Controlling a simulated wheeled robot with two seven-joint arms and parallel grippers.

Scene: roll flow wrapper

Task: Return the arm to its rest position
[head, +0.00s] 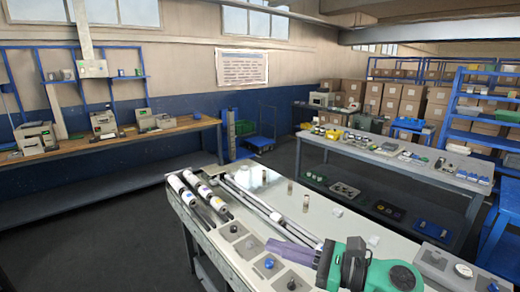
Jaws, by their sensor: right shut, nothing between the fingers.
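My right arm comes in at the bottom right, with green and dark parts. Its gripper (277,248) has purple fingers that point left over the near table's front part. The fingers are shut together with nothing visible between them. They lie above or in front of grey panels with round knobs; I cannot tell the exact height. My left arm and gripper are not in view.
The near table (335,222) carries white rolls on bars (178,184) at its left, long metal rods (250,200), small cylinders and a grey control box (442,264) at right. A second table (415,165) with small goods stands behind. The dark floor at left is clear.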

